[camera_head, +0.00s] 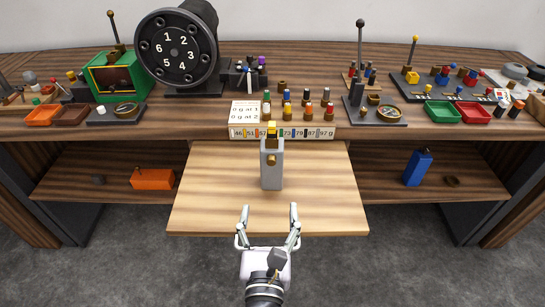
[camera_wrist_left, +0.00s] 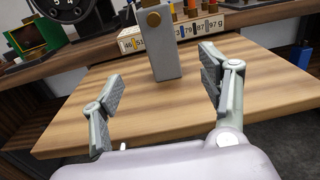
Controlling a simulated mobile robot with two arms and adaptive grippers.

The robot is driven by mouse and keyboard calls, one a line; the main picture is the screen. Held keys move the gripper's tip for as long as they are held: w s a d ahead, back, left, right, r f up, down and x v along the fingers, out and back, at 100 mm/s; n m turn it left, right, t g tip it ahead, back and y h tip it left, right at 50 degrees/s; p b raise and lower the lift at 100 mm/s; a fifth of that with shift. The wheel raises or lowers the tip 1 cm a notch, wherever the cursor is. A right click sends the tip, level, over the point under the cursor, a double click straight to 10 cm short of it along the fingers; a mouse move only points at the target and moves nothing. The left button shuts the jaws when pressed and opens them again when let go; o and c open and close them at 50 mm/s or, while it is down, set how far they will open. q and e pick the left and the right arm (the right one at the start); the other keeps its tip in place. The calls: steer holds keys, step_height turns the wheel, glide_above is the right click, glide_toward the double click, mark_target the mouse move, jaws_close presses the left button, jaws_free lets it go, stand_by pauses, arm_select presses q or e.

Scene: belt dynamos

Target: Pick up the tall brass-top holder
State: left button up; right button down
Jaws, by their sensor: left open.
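The tall holder (camera_head: 271,165) is a grey upright block with a brass-coloured top and a round brass knob on its front. It stands upright on the light wooden pull-out board. In the left wrist view the holder (camera_wrist_left: 160,50) shows beyond the fingers, its top cut off by the frame edge. My left gripper (camera_head: 269,213) is open and empty, in front of the holder. In the left wrist view its fingers (camera_wrist_left: 161,92) are spread wide, with the holder lying between their lines but farther off, apart from them. My right gripper is not in view.
The pull-out board (camera_head: 210,200) is otherwise clear. A numbered strip (camera_head: 282,133) and several small coloured pegs stand behind the holder on the bench. A large black dial (camera_head: 178,48) is at back left. An orange block (camera_head: 153,179) and a blue block (camera_head: 417,167) rest on the lower shelf.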

arm_select(q)
glide_toward(272, 167)
steer(key=w, duration=0.4)
steer(key=shift+f, duration=0.15)
steer(key=w, duration=0.2)
steer(key=shift+w+p, duration=0.3)
steer(key=shift+w, duration=0.05)
steer(key=shift+w+d, duration=0.1)
steer(key=shift+w, duration=0.7)
steer(key=w, duration=0.3)
steer(key=shift+w+r, duration=0.25)
steer(key=shift+w, duration=0.1)
steer(key=shift+w+d, duration=0.1)
steer(key=shift+w, duration=0.3)
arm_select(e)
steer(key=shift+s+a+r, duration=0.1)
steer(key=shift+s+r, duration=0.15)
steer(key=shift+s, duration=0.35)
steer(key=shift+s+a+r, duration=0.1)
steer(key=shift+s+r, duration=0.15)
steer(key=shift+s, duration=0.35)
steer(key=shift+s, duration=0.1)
arm_select(q)
steer(key=shift+c, duration=0.6)
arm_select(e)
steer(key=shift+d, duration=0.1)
